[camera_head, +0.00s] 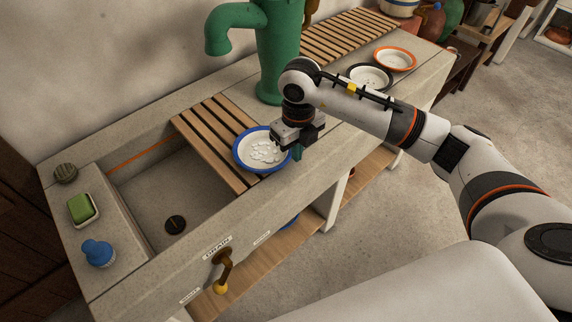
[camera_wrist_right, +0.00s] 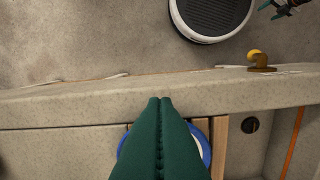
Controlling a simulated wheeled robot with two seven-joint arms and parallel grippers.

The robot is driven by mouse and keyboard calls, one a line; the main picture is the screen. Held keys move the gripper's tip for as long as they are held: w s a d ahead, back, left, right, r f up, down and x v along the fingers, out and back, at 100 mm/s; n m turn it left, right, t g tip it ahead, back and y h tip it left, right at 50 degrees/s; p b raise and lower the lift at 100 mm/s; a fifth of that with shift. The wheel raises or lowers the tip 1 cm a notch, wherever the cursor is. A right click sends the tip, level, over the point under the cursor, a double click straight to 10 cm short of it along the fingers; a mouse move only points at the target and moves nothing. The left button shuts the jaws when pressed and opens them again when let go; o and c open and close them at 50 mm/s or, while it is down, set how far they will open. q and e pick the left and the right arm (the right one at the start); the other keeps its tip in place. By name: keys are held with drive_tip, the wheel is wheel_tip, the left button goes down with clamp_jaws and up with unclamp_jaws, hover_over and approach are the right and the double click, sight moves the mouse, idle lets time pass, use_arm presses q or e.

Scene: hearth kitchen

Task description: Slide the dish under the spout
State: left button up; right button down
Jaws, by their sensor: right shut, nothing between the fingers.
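A white dish with a blue rim (camera_head: 238,161) holds several small white bits. It sits at the right side of the slatted wooden rack (camera_head: 196,124) over the sink. The green pump's spout (camera_head: 216,46) is farther back and to the left of the dish. My right gripper (camera_head: 297,154) is shut and empty at the dish's right rim; I cannot tell if it touches. In the right wrist view its green fingers (camera_wrist_right: 160,104) cover most of the blue-rimmed dish (camera_wrist_right: 205,148). A small part of what looks like my left gripper (camera_wrist_right: 283,6) shows at the top right corner.
The open sink basin (camera_head: 150,190) has a dark drain plug (camera_head: 175,224). Green soap (camera_head: 80,208), a blue bottle (camera_head: 99,253) and a round scrubber (camera_head: 65,173) stand left. A black-rimmed dish (camera_head: 369,78) and an orange-rimmed dish (camera_head: 395,59) stand at the back right. A drain tap (camera_head: 222,268) juts out in front.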

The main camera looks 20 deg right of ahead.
drive_tip(key=w+f+p, duration=0.1)
drive_tip(key=f, duration=0.2)
drive_tip(key=f+p, duration=0.1)
drive_tip(key=f, duration=0.2)
drive_tip(key=w+f+p, duration=0.1)
drive_tip(key=f, duration=0.2)
drive_tip(key=shift+w+a+f, duration=0.35)
drive_tip(key=shift+a, duration=0.05)
drive_tip(key=shift+w+a, duration=0.15)
drive_tip(key=shift+w, duration=0.4)
drive_tip(key=shift+w, duration=0.1)
